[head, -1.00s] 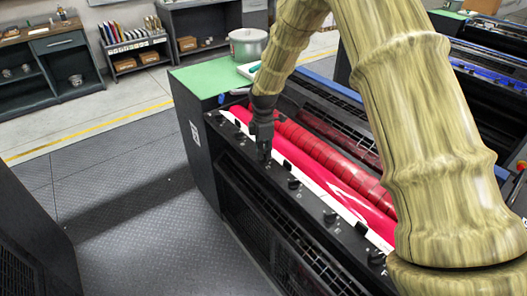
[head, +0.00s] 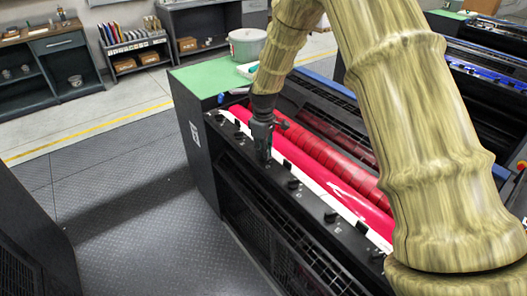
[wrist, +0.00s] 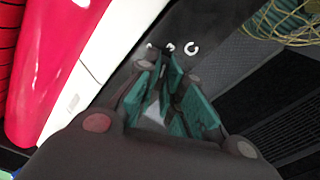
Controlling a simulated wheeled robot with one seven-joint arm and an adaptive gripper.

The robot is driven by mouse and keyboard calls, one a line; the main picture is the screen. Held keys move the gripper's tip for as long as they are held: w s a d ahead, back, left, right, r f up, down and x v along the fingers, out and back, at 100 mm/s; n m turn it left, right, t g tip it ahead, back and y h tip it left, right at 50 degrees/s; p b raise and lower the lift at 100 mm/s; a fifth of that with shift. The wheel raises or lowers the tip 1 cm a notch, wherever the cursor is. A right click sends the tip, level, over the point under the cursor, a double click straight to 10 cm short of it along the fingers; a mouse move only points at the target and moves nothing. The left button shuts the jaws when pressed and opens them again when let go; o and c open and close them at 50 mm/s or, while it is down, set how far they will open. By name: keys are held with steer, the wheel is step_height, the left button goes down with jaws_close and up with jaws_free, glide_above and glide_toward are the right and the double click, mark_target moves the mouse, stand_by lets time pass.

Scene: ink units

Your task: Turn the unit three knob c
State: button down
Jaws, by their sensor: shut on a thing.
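My gripper (head: 264,160) points down onto the dark rail along the near edge of the ink unit (head: 200,150). It also shows in the wrist view (wrist: 170,88), where its green-padded fingers are close together and shut on a knob, which I take to be knob c. The knob is mostly hidden by the fingers.
Other black knobs stand along the same rail, one nearer me (head: 293,183) and one farther off (head: 239,134). A red roller (head: 320,150) and a pink-red roller (head: 300,160) run beside the rail. Open grey floor (head: 130,220) lies to the left.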

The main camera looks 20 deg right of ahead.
steer(key=shift+w+r+m, duration=0.1)
steer(key=shift+r+m, duration=0.05)
steer(key=shift+m, duration=0.95)
steer(key=c, duration=1.5)
jaws_free()
steer(key=shift+c, duration=0.2)
step_height(320, 180, up, 12)
